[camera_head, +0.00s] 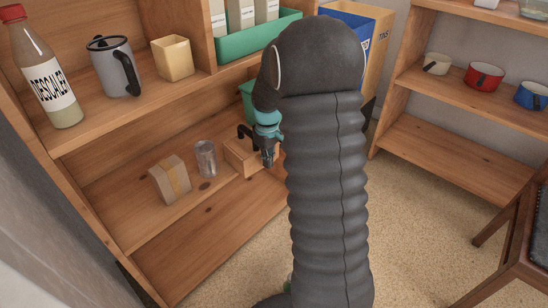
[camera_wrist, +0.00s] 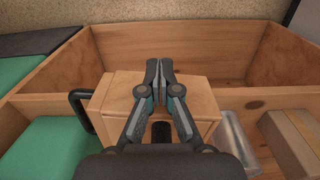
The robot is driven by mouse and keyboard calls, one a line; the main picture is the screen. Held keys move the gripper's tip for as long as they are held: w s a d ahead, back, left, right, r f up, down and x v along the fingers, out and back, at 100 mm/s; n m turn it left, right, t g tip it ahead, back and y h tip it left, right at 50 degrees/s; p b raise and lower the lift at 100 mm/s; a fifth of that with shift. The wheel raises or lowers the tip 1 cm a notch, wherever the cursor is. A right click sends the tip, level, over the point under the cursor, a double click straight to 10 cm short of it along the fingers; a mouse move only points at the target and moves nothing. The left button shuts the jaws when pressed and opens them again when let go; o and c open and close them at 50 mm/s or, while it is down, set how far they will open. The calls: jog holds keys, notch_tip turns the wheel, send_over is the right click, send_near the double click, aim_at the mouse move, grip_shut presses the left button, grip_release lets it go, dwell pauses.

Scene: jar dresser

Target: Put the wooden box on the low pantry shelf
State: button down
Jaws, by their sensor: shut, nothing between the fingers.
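The wooden box (camera_head: 240,158) stands on the lower board of the left shelf unit, to the right of a glass jar. In the wrist view the wooden box (camera_wrist: 188,85) lies under and behind my fingers, and its pale top shows on both sides of them. My gripper (camera_head: 268,163) is at the right end of the box in the head view. In the wrist view my gripper (camera_wrist: 160,66) is shut, with the fingertips together and nothing between them. I cannot tell whether the fingers touch the box. Another shelf unit with a low bare board (camera_head: 435,160) stands at the right.
The glass jar (camera_head: 206,158) and a cardboard package (camera_head: 170,179) stand left of the box. A black handle (camera_wrist: 78,108) shows beside the box. A bottle (camera_head: 48,75), grey mug (camera_head: 115,66) and yellow cup (camera_head: 173,58) stand above. Open floor (camera_head: 420,225) lies between the units.

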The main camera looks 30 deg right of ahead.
aim_at(258, 150)
jog(key=shift+w+a, duration=0.3)
jog(key=shift+w, duration=0.45)
jog(key=shift+w+a+p, duration=0.2)
jog(key=shift+w+a, duration=0.05)
jog(key=shift+w, duration=0.4)
jog(key=shift+w+a+p, duration=0.2)
jog(key=shift+w+a, duration=0.05)
jog(key=shift+w, duration=0.4)
jog(key=shift+s, duration=0.1)
